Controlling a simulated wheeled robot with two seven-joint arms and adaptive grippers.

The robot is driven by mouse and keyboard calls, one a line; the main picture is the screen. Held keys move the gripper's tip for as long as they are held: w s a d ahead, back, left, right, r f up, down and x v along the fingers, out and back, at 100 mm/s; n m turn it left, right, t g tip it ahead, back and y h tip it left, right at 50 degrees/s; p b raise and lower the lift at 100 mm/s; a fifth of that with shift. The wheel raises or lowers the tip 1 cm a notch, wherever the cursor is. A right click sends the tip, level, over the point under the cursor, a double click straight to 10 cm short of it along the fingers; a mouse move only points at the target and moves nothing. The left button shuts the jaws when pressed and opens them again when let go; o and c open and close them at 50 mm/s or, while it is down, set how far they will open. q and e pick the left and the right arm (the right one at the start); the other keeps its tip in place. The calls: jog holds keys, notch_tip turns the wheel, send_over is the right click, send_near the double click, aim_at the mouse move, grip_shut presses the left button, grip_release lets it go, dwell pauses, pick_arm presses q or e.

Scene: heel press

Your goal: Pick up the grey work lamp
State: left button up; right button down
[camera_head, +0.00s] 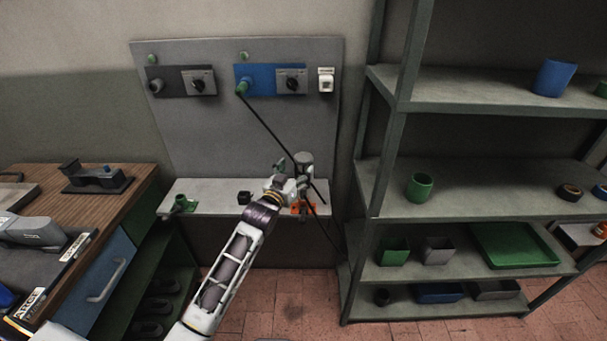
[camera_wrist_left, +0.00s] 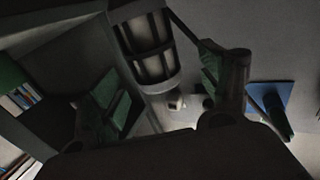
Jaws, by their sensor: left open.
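The grey work lamp (camera_head: 304,158) stands at the right part of the ledge under the wall panel. In the head view its lower part is largely hidden by my left gripper (camera_head: 293,176). In the left wrist view the lamp's caged, ribbed head (camera_wrist_left: 147,45) shows between the two green-padded fingers of my left gripper (camera_wrist_left: 163,88). The fingers are open and spread on either side of it. I cannot tell whether either finger touches it. My right gripper is in neither view.
A dark cable hangs from the green plug (camera_head: 242,88) on the blue socket plate down past the lamp. An orange item (camera_head: 304,207) and a small black block (camera_head: 245,197) are on the ledge (camera_head: 222,193). A shelf rack (camera_head: 392,170) stands close on the right.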

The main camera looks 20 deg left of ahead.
aim_at(300, 167)
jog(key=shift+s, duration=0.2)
pick_arm(q)
jog(key=shift+w+d, duration=0.1)
jog(key=shift+w, duration=0.2)
jog(key=shift+w+d+r, duration=0.1)
jog(key=shift+w+d, duration=0.1)
jog(key=shift+w, duration=0.35)
jog(key=shift+w+d+p, duration=0.25)
jog(key=shift+w+p, duration=0.05)
jog(key=shift+w, duration=1.1)
jog(key=shift+w+d, duration=0.1)
jog(key=shift+w, duration=0.2)
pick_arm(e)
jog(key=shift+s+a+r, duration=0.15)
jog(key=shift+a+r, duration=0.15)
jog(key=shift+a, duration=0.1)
